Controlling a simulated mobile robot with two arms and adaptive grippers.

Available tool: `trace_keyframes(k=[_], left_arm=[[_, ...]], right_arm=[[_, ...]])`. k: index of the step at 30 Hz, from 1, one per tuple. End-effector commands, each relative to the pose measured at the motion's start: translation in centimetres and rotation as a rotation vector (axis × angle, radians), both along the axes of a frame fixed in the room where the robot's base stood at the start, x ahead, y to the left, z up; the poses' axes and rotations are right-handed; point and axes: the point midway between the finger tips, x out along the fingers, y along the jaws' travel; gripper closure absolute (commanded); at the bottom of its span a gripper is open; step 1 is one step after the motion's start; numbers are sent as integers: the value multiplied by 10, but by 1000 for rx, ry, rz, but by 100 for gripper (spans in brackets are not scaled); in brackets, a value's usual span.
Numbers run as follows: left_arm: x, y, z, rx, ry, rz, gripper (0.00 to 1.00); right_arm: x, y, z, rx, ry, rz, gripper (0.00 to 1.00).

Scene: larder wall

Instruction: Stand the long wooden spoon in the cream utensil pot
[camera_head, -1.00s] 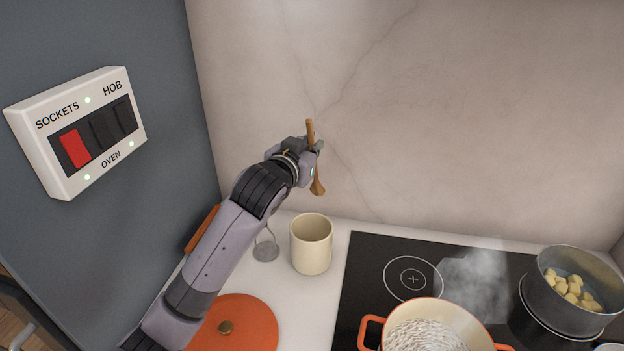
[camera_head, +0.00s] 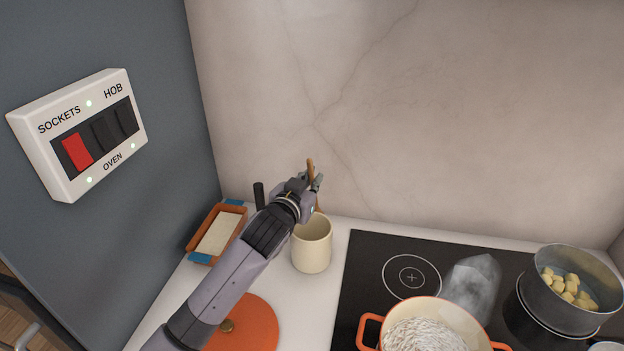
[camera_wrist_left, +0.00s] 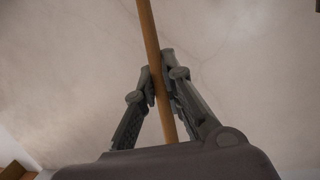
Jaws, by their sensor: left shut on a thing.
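My left gripper (camera_head: 313,184) is shut on the long wooden spoon (camera_head: 311,167), just above the cream utensil pot (camera_head: 312,253). The spoon is close to upright, with its handle end sticking up above the fingers. A short part of it shows below the fingers at the pot's back rim; I cannot tell whether its lower end is inside the pot. In the left wrist view the handle (camera_wrist_left: 148,30) runs between the two fingers (camera_wrist_left: 160,75). The pot stands upright on the counter. My right gripper is not in view.
The black hob (camera_head: 370,275) lies right of the pot, with an orange pan of rice (camera_head: 428,335) and a steel pot of potatoes (camera_head: 575,300). An orange lid (camera_head: 255,325) and a terracotta dish (camera_head: 212,235) are to the left. The wall rises behind.

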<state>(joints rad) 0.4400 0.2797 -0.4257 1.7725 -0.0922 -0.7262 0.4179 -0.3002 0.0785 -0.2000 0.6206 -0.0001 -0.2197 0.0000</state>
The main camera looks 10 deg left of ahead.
Motion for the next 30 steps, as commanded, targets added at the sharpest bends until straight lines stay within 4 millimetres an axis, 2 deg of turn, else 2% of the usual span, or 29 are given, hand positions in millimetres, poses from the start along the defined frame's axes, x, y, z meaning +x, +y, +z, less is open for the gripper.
trace_keyframes(k=[12,13,21,30], left_arm=[[0,0,-10,0,0,0,100],[0,0,-10,0,0,0,90],[0,0,-10,0,1,0,72],[0,0,-9,0,0,0,71]], right_arm=[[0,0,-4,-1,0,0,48],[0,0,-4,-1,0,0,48],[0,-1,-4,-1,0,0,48],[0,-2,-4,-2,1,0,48]])
